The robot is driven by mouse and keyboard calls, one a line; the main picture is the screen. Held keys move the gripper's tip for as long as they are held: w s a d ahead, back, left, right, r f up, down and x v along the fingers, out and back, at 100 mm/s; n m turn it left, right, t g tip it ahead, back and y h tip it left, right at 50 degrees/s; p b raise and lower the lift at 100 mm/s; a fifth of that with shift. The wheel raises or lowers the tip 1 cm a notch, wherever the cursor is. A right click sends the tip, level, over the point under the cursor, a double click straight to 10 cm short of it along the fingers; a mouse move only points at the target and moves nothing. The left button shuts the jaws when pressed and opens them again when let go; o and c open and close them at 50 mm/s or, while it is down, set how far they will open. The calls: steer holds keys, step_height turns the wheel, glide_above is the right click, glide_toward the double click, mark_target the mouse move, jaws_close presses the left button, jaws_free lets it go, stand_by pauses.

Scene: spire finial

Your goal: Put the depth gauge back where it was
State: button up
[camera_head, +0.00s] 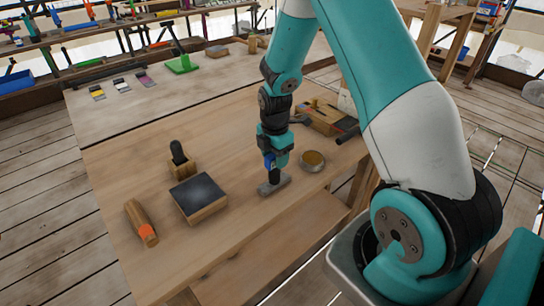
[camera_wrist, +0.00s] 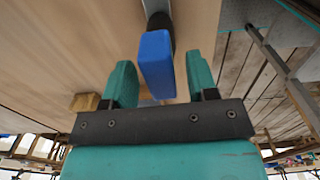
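A tool with a blue block-shaped top (camera_head: 268,161) and a flat grey base (camera_head: 274,186) stands upright on the wooden bench; it looks like the depth gauge. My gripper (camera_head: 274,160) points down at its top. In the wrist view, the blue top (camera_wrist: 156,62) is between my two teal fingers (camera_wrist: 160,85). A gap shows between it and the right finger, and it looks close to the left one. My fingers look open around it. The lower part of the tool is mostly hidden in the wrist view.
A round brass-coloured dish (camera_head: 312,161) stands close to the right of my gripper. A dark-topped block (camera_head: 198,196), a wooden holder with a black handle (camera_head: 181,161) and an orange-ended wooden tool (camera_head: 142,223) are to the left. The bench's front middle (camera_head: 225,240) is clear.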

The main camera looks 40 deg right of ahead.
step_height(320, 180, up, 12)
steer(key=b, duration=0.2)
steer(key=s+a+r+m+y, duration=0.1)
steer(key=s+a+r+m, duration=0.25)
steer(key=a, duration=0.35)
steer(key=s+a+r+m+y, duration=0.1)
steer(key=s+a+r+m, duration=0.1)
steer(key=s+a+r, duration=0.4)
steer(key=s+a+r+m+y, duration=0.1)
steer(key=s+a+m+y, duration=0.1)
steer(key=s+a+m, duration=0.4)
steer(key=s+a, duration=0.4)
steer(key=s, duration=0.2)
steer(key=shift+s+a, duration=0.2)
steer(key=shift+s, duration=0.15)
